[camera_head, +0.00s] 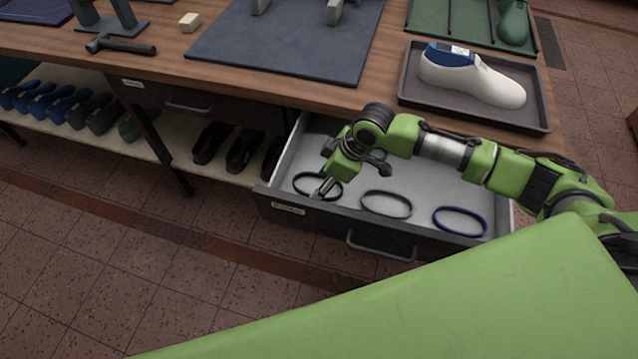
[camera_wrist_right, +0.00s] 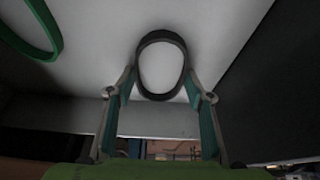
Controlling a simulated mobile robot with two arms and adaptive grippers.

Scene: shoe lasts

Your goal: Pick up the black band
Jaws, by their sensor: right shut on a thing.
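The black band (camera_head: 300,191) is an oval loop at the left end of the open drawer (camera_head: 345,231). My right gripper (camera_head: 325,187) reaches down into the drawer at this band. In the right wrist view the dark band (camera_wrist_right: 160,35) lies between the two fingertips (camera_wrist_right: 161,82), which are shut on it from both sides. I cannot tell whether it is clear of the drawer floor. My left gripper is not in view.
A dark band (camera_head: 386,214) and a blue band (camera_head: 460,233) lie farther right in the drawer. A green band (camera_wrist_right: 52,30) shows in the wrist view. Above the drawer is the workbench (camera_head: 300,90), with a tray (camera_head: 470,112) holding a white shoe last (camera_head: 490,86).

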